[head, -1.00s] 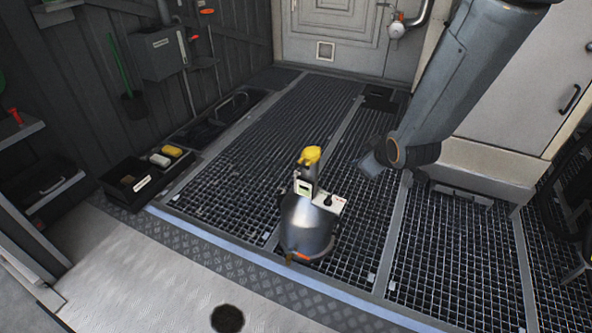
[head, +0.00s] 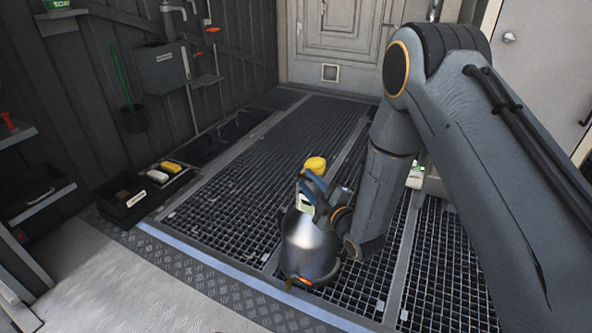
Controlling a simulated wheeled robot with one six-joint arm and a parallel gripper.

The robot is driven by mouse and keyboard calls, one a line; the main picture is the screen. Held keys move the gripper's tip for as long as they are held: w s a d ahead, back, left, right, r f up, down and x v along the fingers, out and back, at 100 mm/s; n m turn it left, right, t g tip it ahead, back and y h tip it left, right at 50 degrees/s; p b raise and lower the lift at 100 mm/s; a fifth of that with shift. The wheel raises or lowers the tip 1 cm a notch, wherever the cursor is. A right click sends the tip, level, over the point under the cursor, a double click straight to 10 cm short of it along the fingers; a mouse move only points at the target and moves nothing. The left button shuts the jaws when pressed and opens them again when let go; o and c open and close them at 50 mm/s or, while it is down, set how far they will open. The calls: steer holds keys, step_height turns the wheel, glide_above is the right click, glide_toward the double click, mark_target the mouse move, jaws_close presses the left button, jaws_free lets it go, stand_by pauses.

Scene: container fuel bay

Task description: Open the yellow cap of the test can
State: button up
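My arm reaches down from the right, and my gripper (head: 312,186) is at the neck, just below the cap. The fingers are small and partly hidden, so their opening and any contact are unclear.
A black tray (head: 125,208) with a yellow and a white block stands at the left. A grey wall basin (head: 160,72) and a green-handled brush (head: 122,75) hang on the left wall. Open grating (head: 255,150) lies behind the can.

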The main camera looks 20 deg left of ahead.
steer(key=b+x, duration=0.2)
steer(key=x, duration=0.5)
steer(key=shift+w+a, duration=0.25)
steer(key=shift+a, duration=0.05)
jaws_close()
